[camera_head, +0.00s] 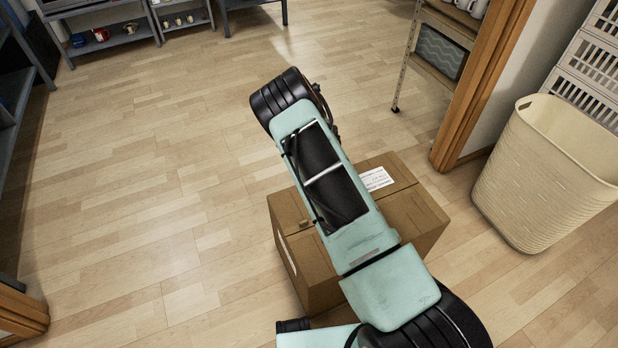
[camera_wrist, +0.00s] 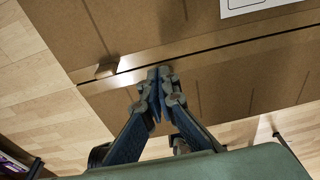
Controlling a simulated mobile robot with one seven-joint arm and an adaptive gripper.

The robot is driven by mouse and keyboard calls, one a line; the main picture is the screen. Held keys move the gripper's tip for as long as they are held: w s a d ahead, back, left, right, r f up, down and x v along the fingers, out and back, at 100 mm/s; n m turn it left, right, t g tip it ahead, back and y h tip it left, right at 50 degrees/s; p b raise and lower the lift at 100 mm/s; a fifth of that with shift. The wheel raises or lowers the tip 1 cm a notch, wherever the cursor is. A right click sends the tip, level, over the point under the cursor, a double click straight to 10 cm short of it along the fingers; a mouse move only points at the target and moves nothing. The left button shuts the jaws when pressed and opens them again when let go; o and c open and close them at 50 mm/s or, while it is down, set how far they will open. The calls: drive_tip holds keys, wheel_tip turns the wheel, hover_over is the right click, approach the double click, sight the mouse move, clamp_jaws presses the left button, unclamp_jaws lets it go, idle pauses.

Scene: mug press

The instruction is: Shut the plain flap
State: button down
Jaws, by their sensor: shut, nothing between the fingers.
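A brown cardboard box (camera_head: 415,222) stands on the floor, partly hidden under my arm. One top flap (camera_wrist: 190,30) carries a white label (camera_wrist: 255,6), which also shows in the head view (camera_head: 375,179). The plain flap (camera_wrist: 225,92) lies across a narrow dark gap from it in the wrist view. It looks nearly flat; I cannot tell whether it is fully down. My gripper (camera_wrist: 163,76) is shut and empty, its tips over the plain flap beside the gap. I cannot tell whether they touch. The head view hides my gripper behind the arm.
A cream basket (camera_head: 545,175) stands right of the box, near a wooden post (camera_head: 482,85). A metal shelf (camera_head: 440,45) is behind the box. Grey shelves with mugs (camera_head: 100,35) stand far left. The floor left of the box is clear.

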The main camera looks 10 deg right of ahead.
drive_tip(key=shift+d+r, duration=0.1)
drive_tip(key=shift+r, duration=0.4)
drive_tip(key=w, duration=0.2)
drive_tip(key=w+a+r, duration=0.1)
drive_tip(key=w, duration=0.2)
drive_tip(key=w+a, duration=0.1)
drive_tip(key=w, duration=0.1)
drive_tip(key=shift+w+a+r, duration=0.2)
drive_tip(key=shift+w+a+r+b, duration=0.15)
drive_tip(key=shift+w+a+b, duration=0.05)
drive_tip(key=shift+w, duration=0.3)
drive_tip(key=shift+w+a+r+b, duration=0.15)
drive_tip(key=shift+w, duration=0.3)
